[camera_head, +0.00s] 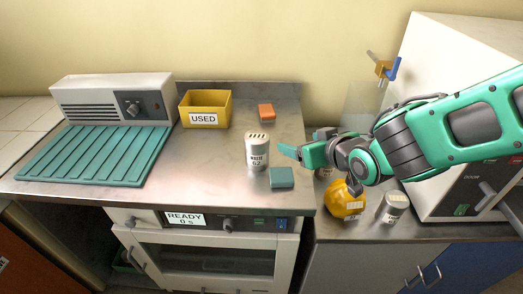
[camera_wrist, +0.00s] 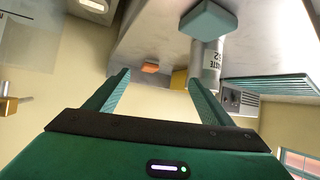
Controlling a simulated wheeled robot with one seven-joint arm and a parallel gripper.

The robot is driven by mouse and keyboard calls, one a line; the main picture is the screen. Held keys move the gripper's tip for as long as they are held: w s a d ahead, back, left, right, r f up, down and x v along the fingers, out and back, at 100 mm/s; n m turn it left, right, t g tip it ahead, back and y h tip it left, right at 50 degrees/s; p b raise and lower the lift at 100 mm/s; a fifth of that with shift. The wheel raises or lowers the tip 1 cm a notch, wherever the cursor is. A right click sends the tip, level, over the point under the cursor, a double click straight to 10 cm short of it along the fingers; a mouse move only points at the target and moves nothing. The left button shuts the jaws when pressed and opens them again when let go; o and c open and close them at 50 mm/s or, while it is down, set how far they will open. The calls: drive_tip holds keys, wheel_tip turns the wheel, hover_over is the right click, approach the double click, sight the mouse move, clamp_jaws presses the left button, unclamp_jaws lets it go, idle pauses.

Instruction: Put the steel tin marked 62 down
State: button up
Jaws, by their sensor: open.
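The steel tin marked 62 (camera_head: 257,154) stands upright on the steel counter, with holes in its top and a white label. It also shows in the wrist view (camera_wrist: 207,60), which is upside down, beside the right-hand finger. My gripper (camera_head: 288,150) is just right of the tin in the head view, with its fingers pointing left. In the wrist view my gripper (camera_wrist: 158,77) has its two fingers wide apart and nothing between them. The tin appears to be outside the fingers; whether one touches it I cannot tell.
A teal block (camera_head: 281,178) lies just right of the tin, and an orange block (camera_head: 266,111) behind it. A yellow USED bin (camera_head: 205,110) and a ribbed teal mat (camera_head: 95,155) are left. On the lower right bench stand a yellow object (camera_head: 344,198) and another tin (camera_head: 394,206).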

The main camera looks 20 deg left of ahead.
sight(260, 141)
drive_tip(key=s+a, duration=0.1)
drive_tip(key=a, duration=0.1)
drive_tip(key=s+a+n+y, duration=0.1)
drive_tip(key=a, duration=0.2)
drive_tip(key=s+a+y, duration=0.1)
drive_tip(key=a, duration=0.2)
drive_tip(key=shift+s+r+n, duration=0.3)
drive_tip(key=x, duration=0.4)
drive_tip(key=shift+s+a, duration=0.15)
drive_tip(key=shift+a, duration=0.05)
drive_tip(key=shift+r+x, duration=0.2)
drive_tip(key=shift+x, duration=3.1)
drive_tip(key=c, duration=1.3)
drive_tip(key=shift+y, duration=0.3)
drive_tip(key=shift+c, duration=0.8)
drive_tip(key=shift+r, duration=0.15)
